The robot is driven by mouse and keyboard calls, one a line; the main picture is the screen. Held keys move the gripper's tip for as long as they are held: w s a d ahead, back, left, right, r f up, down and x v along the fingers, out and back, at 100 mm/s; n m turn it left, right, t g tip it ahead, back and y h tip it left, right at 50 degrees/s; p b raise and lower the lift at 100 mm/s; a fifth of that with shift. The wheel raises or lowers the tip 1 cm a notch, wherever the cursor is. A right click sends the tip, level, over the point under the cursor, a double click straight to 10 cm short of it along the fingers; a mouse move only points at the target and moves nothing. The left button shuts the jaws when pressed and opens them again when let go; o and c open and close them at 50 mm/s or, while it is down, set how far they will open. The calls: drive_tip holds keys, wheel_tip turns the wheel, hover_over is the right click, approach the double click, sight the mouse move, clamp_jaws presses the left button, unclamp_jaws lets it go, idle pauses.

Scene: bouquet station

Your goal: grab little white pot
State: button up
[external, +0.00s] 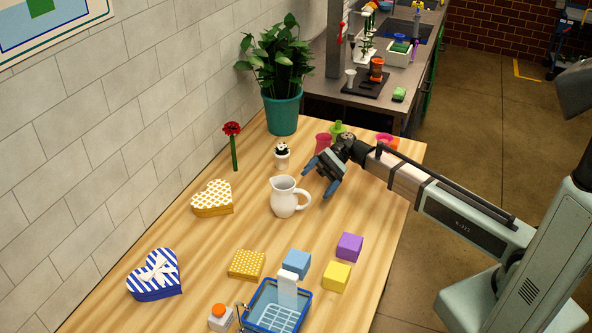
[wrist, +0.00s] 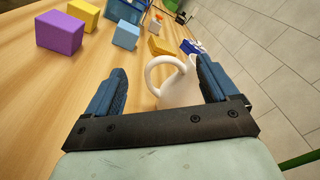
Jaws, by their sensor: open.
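A white pitcher (external: 284,199) with a handle on its right stands upright on the wooden table. My gripper (external: 320,176) is open and empty, above the table to the right of both. In the wrist view, the pitcher (wrist: 181,91) shows beyond and between the open fingers of my gripper (wrist: 162,66), handle to the left. Its lower part is hidden by the gripper body. The smaller pot is not visible in the wrist view.
A red flower (external: 232,130) and a teal planter (external: 283,111) stand along the wall. Heart-shaped boxes (external: 155,275), purple (external: 349,247), yellow (external: 336,276) and blue blocks (external: 296,263), and a blue basket (external: 262,316) occupy the front.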

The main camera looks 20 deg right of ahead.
drive_tip(key=a+r, duration=0.2)
drive_tip(key=s+a+r+n+h, duration=0.1)
drive_tip(key=a+r, duration=0.1)
drive_tip(key=r, duration=0.1)
drive_tip(key=s+a+r+n+h, duration=0.1)
drive_tip(key=a+r, duration=0.1)
drive_tip(key=r, duration=0.1)
drive_tip(key=shift+a, duration=0.15)
drive_tip(key=w+a+r+t+h, duration=0.2)
drive_tip(key=w+a+t+h, duration=0.1)
drive_tip(key=t, duration=0.2)
drive_tip(key=n+t+h, duration=0.6)
drive_tip(key=t, duration=0.4)
approach(280, 154)
drive_tip(key=x, duration=0.7)
drive_tip(key=w+d+x, duration=0.1)
drive_tip(key=x, duration=0.3)
drive_tip(key=shift+w+f, duration=0.25)
drive_tip(key=shift+c, duration=0.2)
drive_tip(key=c, duration=1.3)
